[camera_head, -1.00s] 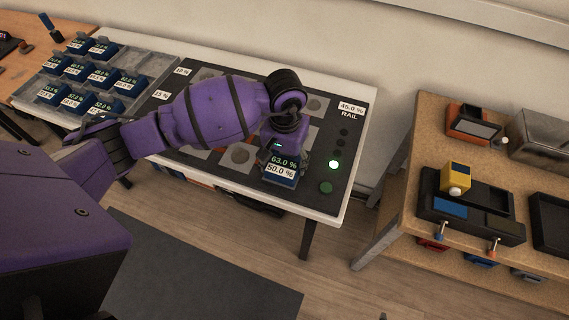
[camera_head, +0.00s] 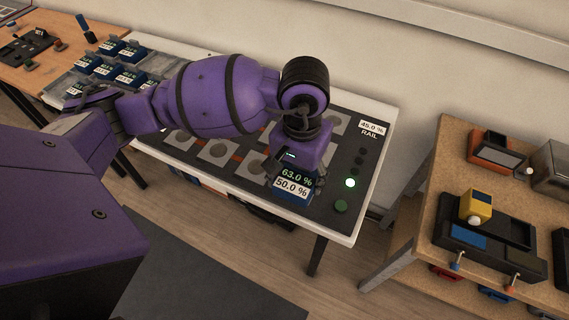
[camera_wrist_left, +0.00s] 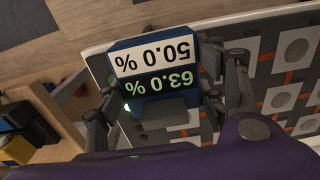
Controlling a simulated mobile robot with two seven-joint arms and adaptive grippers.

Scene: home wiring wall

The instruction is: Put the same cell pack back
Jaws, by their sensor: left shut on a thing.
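A blue cell pack (camera_head: 293,188) with a green 63.0 % display and a white 50.0 % label is in my left gripper (camera_head: 297,170). It is at the front right of the dark rail board. In the left wrist view the pack (camera_wrist_left: 155,62) sits between the two fingers of the gripper (camera_wrist_left: 165,95), upside down in the picture. I cannot tell whether its base touches the board. The rail board (camera_head: 349,155) has grey square pads joined by orange lines and a 45.0 % RAIL label. Several other blue packs (camera_head: 127,76) stand in the grey tray at the back left.
A wooden bench (camera_head: 425,215) with a black device and yellow block (camera_head: 475,206) stands at the right. My left arm covers much of the board and tray.

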